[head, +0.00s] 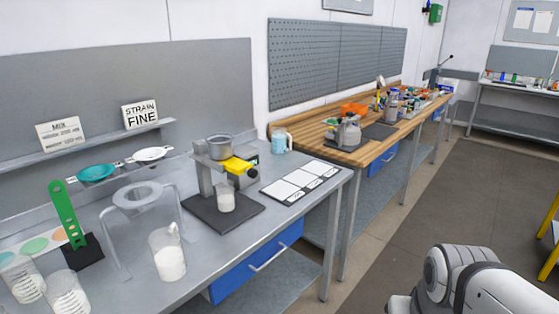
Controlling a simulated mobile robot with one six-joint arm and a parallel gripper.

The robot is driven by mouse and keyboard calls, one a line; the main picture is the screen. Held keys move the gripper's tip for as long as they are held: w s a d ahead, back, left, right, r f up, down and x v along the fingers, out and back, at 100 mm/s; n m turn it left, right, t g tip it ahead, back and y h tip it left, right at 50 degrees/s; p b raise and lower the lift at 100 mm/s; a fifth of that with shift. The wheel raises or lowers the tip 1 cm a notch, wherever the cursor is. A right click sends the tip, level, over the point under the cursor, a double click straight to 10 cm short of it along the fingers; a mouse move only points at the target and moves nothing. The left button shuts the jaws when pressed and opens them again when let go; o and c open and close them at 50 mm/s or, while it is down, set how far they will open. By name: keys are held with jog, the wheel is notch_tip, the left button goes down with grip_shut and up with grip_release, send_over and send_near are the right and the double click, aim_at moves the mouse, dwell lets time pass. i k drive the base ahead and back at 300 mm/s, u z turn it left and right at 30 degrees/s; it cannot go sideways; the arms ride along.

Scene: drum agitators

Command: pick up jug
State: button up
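A clear jug (169,258) with a handle and white contents stands upright on the grey bench (145,297), near its front edge. A pale blue jug or mug (279,142) stands farther back, near the bench's far right end. I cannot tell which one the task names. A smaller clear cup (225,199) with white contents stands on the dark base plate of a machine. White links of my arm show at the bottom right, over the floor, away from both. My gripper is out of the picture.
A grey ring stand (137,197) is close behind the clear jug. Clear beakers (68,295) and a green upright strip (65,215) are at the left. The machine with a yellow part (237,165) and a white-panelled board (299,183) lie to the right. The aisle floor (400,215) is open.

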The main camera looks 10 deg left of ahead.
aim_at(171, 250)
jog(key=u, duration=0.35)
jog(key=i, duration=0.9)
jog(key=u, duration=0.65)
